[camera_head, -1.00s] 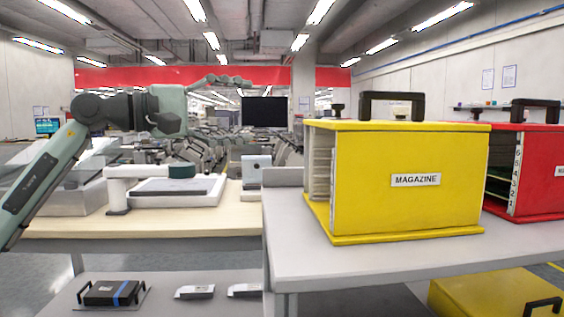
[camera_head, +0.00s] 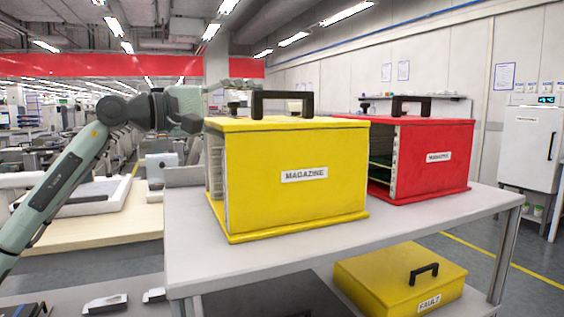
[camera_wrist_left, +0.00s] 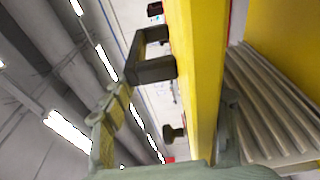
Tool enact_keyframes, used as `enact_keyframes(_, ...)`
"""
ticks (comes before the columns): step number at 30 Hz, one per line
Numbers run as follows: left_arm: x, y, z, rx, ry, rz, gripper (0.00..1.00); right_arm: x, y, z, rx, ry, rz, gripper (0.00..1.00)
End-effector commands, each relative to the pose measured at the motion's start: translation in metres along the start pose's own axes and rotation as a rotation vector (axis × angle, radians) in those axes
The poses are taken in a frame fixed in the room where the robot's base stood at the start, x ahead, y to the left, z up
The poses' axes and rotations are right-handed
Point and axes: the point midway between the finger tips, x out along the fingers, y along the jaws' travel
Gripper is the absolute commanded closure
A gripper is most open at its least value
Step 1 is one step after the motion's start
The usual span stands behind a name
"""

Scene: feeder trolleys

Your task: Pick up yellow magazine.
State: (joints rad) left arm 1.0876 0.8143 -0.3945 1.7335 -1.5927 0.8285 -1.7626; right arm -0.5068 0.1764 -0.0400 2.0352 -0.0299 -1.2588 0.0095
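The yellow magazine (camera_head: 290,205) is a box with a white MAGAZINE label and a black top handle (camera_head: 282,96). It stands upright on the grey trolley top, its slotted side facing left. My left gripper (camera_head: 238,88) reaches in from the left near the magazine's upper left edge, apart from the handle. In the left wrist view my left gripper (camera_wrist_left: 170,105) is open, fingers spread, with the magazine's yellow top panel (camera_wrist_left: 196,75) showing between them and the handle (camera_wrist_left: 150,58) beyond. Whether a finger touches the magazine cannot be told. My right gripper is not in view.
A red magazine (camera_head: 435,160) stands close to the right on the same trolley top (camera_head: 400,222). A yellow FAULT box (camera_head: 400,280) sits on the shelf below. A wooden table (camera_head: 105,232) is at the left. The trolley's right front is clear.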

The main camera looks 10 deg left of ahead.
Motion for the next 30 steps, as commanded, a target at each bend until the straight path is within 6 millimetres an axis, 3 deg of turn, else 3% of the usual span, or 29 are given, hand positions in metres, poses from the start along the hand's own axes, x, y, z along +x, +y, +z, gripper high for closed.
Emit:
enact_keyframes(1, 0.002, -0.006, 0.001, -0.002, -0.003, -0.013, 0.60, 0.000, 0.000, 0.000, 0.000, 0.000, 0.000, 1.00)
enact_keyframes(11, 0.003, -0.010, 0.001, -0.004, -0.006, -0.022, 1.00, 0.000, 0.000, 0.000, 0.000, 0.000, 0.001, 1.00)
enact_keyframes(12, 0.001, -0.001, 0.002, -0.001, -0.004, -0.004, 1.00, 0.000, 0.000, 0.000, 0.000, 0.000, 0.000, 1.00)
enact_keyframes(23, 0.001, 0.006, 0.001, -0.001, -0.004, -0.004, 1.00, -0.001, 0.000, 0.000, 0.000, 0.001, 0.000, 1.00)
enact_keyframes(30, 0.000, 0.051, 0.001, 0.002, -0.003, 0.005, 1.00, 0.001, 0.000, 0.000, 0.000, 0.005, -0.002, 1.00)
